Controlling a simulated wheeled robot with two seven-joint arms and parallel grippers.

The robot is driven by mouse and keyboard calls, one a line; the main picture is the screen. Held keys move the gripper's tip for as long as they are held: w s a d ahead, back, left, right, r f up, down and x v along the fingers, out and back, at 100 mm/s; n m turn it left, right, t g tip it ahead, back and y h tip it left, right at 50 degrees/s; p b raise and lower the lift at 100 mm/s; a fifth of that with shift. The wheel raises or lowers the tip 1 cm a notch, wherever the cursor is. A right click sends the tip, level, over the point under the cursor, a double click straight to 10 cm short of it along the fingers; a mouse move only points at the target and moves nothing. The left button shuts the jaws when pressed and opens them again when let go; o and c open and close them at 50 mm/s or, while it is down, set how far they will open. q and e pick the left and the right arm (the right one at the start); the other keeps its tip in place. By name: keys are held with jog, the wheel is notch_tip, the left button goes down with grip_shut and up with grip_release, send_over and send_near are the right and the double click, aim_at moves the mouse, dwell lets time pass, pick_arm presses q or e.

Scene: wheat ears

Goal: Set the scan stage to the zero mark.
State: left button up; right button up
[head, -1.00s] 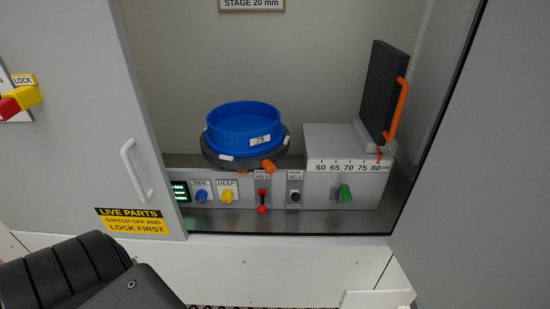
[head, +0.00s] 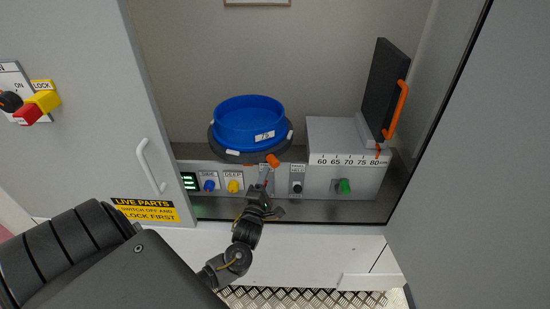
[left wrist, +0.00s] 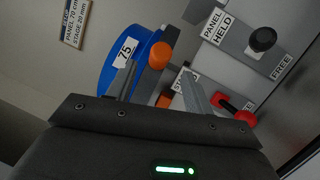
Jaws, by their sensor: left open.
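The stage is a dark round turntable (head: 222,149) carrying a blue tub (head: 250,128) labelled 75. An orange knob (head: 272,160) sticks out from its front right rim. It also shows in the left wrist view (left wrist: 159,55), with a smaller orange piece (left wrist: 165,101) below it. I cannot tell whether that piece is the zero mark. My left gripper (head: 264,187) is open and empty, just below and in front of the knob. In the wrist view its fingers (left wrist: 158,74) reach toward the knob, apart from it as far as I can tell. My right gripper is out of view.
A red lever (left wrist: 244,117) sits close to my left fingers. A black knob (head: 297,189) marked HELD and FREE, a green knob (head: 344,186), and yellow (head: 234,186) and blue (head: 209,186) buttons line the front. A dark panel (head: 385,90) stands right. Cabinet doors flank the opening.

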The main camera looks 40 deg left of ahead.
aim_at(275, 158)
pick_arm(q)
jog(key=p+x, duration=0.2)
jog(key=x, duration=0.7)
jog(key=shift+w+a, duration=0.15)
jog(key=shift+w, duration=0.15)
jog(key=c, duration=0.4)
jog(key=shift+a+r, duration=0.1)
grip_shut()
